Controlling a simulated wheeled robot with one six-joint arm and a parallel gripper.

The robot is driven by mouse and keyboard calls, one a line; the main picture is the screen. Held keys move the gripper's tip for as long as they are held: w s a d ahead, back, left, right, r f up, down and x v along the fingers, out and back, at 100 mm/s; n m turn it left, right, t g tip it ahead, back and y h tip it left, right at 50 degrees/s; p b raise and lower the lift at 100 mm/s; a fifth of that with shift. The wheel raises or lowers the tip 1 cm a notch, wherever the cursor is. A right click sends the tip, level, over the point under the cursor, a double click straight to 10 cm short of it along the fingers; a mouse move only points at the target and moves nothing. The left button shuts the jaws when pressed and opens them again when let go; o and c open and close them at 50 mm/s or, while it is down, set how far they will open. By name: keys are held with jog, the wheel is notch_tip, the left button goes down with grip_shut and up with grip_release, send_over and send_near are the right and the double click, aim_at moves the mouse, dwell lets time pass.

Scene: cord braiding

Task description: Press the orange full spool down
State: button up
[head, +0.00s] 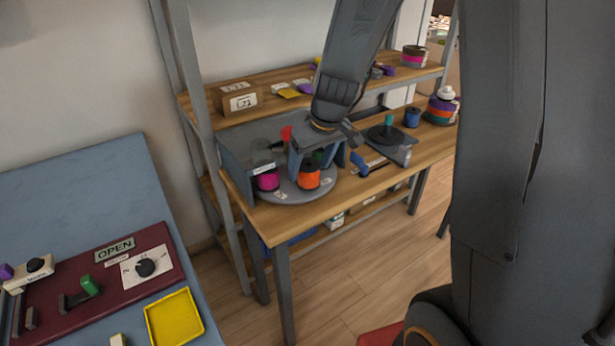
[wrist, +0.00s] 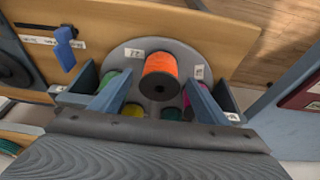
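The orange spool (head: 308,178) stands upright near the front of a grey round turntable (head: 285,197). It shows orange with a dark end in the wrist view (wrist: 159,66). My gripper (head: 318,160) is just above and behind the orange spool, fingers pointing down. In the wrist view my gripper (wrist: 155,88) has its two blue-grey fingers wide apart, with the orange spool showing beyond the gap. Nothing is held between them. I cannot tell whether a finger touches the spool.
A magenta spool (head: 267,181) and a green spool (head: 318,157) share the turntable; a yellow one (wrist: 133,110) shows in the wrist view. Grey housing walls (head: 234,170) stand at the left.

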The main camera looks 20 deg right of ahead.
jog(key=p+v, duration=0.4)
jog(key=v, duration=0.3)
jog(key=shift+p, duration=0.4)
dwell(0.3)
jog(key=s+f+m+g+h, duration=0.1)
jog(key=s+m+g, duration=0.1)
jog(key=s, duration=1.6)
jog(key=shift+f+m+g, duration=0.2)
jog(key=shift+m+g, duration=0.1)
jog(key=shift+m, duration=0.5)
jog(key=shift+w+d, duration=0.1)
